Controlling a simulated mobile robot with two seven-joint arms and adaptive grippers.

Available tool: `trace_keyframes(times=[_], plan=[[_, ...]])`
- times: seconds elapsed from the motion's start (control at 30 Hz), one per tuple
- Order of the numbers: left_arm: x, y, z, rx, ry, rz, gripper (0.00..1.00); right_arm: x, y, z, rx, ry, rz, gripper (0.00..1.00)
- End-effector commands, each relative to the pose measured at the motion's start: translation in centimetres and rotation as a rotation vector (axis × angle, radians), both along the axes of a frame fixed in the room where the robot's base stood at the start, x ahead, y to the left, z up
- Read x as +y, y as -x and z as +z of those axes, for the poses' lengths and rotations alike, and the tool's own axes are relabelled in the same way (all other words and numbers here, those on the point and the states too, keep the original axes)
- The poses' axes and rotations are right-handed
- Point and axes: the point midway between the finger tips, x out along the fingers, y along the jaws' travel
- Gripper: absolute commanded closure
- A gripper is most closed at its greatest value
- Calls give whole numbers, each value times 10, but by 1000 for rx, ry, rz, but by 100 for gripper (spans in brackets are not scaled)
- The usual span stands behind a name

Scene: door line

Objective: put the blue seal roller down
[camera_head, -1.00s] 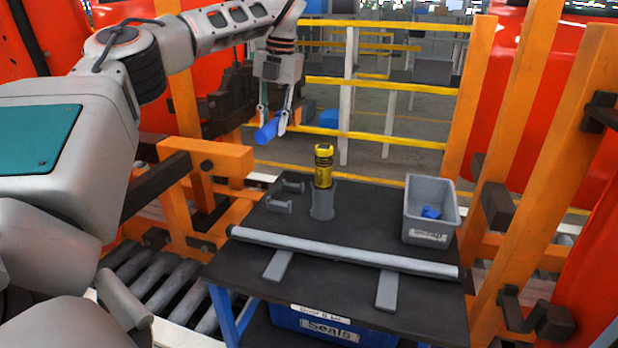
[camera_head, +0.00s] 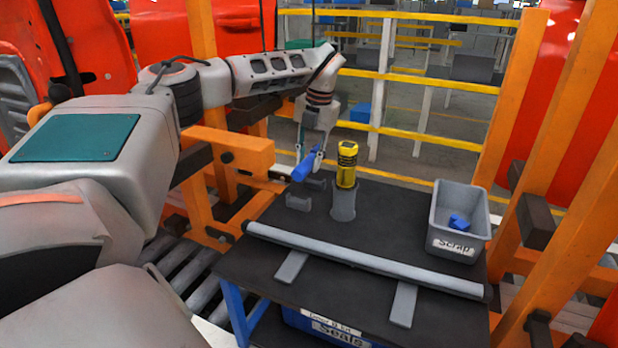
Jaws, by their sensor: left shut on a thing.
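The blue seal roller (camera_head: 303,168) is a short blue cylinder. My left gripper (camera_head: 308,160) is shut on it and holds it tilted above the far left part of the dark table (camera_head: 285,265). Just below and beside it on the table stands a small grey holder with upright prongs (camera_head: 300,200). I cannot tell whether the roller touches the holder. My right gripper does not show.
A yellow and black tool (camera_head: 347,165) stands in a grey cup (camera_head: 343,203) right of the holder. A long grey bar (camera_head: 365,261) lies across two flat supports. A grey scrap bin (camera_head: 456,225) holding a blue piece stands at the right. Orange posts flank the table.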

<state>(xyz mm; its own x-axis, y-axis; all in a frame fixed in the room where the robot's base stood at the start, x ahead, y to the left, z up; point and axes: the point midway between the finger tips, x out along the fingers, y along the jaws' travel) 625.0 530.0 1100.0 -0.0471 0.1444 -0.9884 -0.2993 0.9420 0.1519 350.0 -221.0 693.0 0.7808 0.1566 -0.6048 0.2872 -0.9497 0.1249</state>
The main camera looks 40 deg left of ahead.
Motion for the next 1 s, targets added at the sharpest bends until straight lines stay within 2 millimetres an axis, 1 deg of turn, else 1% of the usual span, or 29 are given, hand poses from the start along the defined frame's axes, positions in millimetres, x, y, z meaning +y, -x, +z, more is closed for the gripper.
trace_keyframes(times=[0.07, 0.27, 0.53, 0.97, 1.0], plan=[[0, 0, -9, 0, 0, 0, 100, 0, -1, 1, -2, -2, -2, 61], [0, 0, -20, -1, 0, 0, 100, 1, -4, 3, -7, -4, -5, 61], [0, 0, -55, 0, 0, -1, 100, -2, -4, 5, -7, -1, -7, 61], [0, 0, -61, -1, 0, 0, 100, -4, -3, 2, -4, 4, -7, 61], [0, 0, -61, -1, 0, 0, 68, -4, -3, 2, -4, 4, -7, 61]])
